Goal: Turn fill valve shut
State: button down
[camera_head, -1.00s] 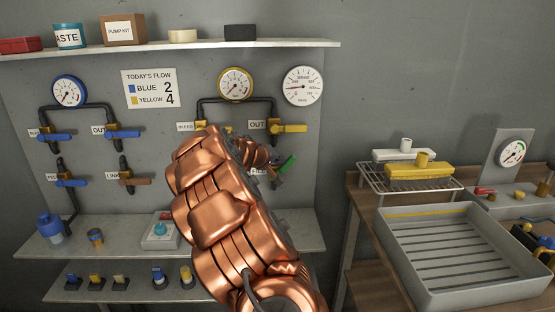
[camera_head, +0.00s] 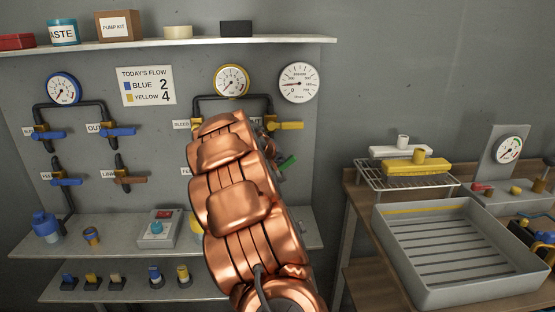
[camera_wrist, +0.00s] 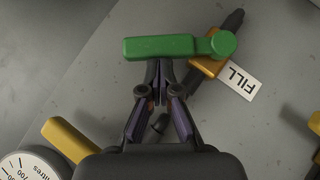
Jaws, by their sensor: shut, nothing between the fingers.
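The fill valve has a green lever (camera_wrist: 160,47) on an orange-yellow body (camera_wrist: 207,66), beside a FILL label (camera_wrist: 240,80) that appears upside down in the wrist view. My gripper (camera_wrist: 158,72) is shut and empty, its fingertips at the lower edge of the green lever near its middle. I cannot tell whether they touch it. In the head view the green lever (camera_head: 288,161) shows just right of my copper arm. The arm hides the valve body and most of the gripper there.
A yellow OUT lever (camera_head: 287,126) sits above the green one; a yellow lever (camera_wrist: 68,140) and a white dial (camera_wrist: 30,167) show in the wrist view. Blue levers (camera_head: 119,131) are at left. A shelf (camera_head: 310,232) lies below, a grey tray (camera_head: 463,286) at right.

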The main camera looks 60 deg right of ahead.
aim_at(290, 165)
jog(key=shift+s+d+f+m+t+y, duration=0.4)
jog(key=shift+s+f+m+t+y, duration=0.1)
jog(key=shift+t+y, duration=0.15)
jog(key=shift+s+d+f+m+t+y, duration=0.4)
jog(key=shift+s+t+y, duration=0.15)
jog(key=shift+y, duration=0.1)
jog(key=shift+s+d+f+m+t+y, duration=0.3)
jog(key=shift+f+m+t+y, duration=0.2)
jog(key=shift+f+t, duration=0.1)
jog(key=shift+s+f, duration=0.1)
jog(key=shift+s+f+b, duration=0.1)
jog(key=shift+f+b, duration=0.1)
jog(key=shift+b, duration=0.25)
